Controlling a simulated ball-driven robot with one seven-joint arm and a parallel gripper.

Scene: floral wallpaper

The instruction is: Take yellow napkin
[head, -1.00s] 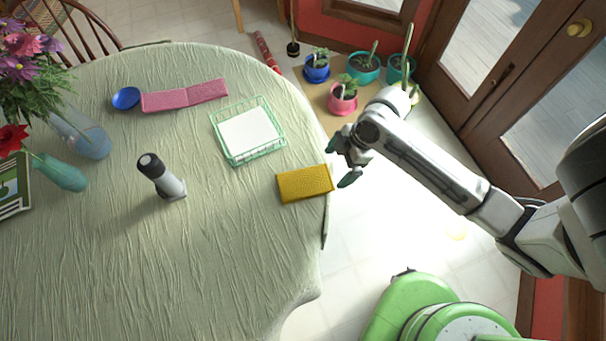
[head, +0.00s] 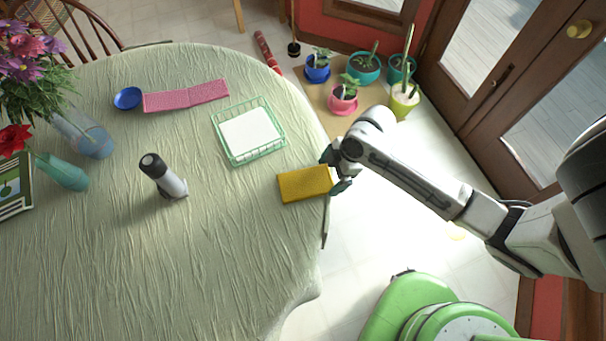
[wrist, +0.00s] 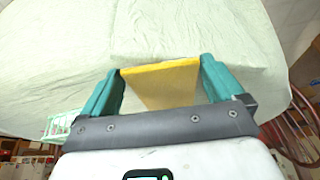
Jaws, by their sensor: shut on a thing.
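The yellow napkin (head: 303,184) is a folded rectangular block lying at the right edge of the round table (head: 240,250). My gripper (head: 334,172) is at the napkin's right end, by the table edge. In the wrist view, the napkin (wrist: 162,84) lies between the two green fingers of my gripper (wrist: 160,82), which are shut on its sides. The part of the napkin nearest the palm is hidden by the gripper body.
A green wire basket (head: 280,140) holding white paper stands just behind the napkin. A grey-and-black bottle (head: 168,182), a pink cloth (head: 186,96) and a blue bowl (head: 128,98) are farther left. Potted plants (head: 343,97) stand beyond the table. The tablecloth in front of the napkin is clear.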

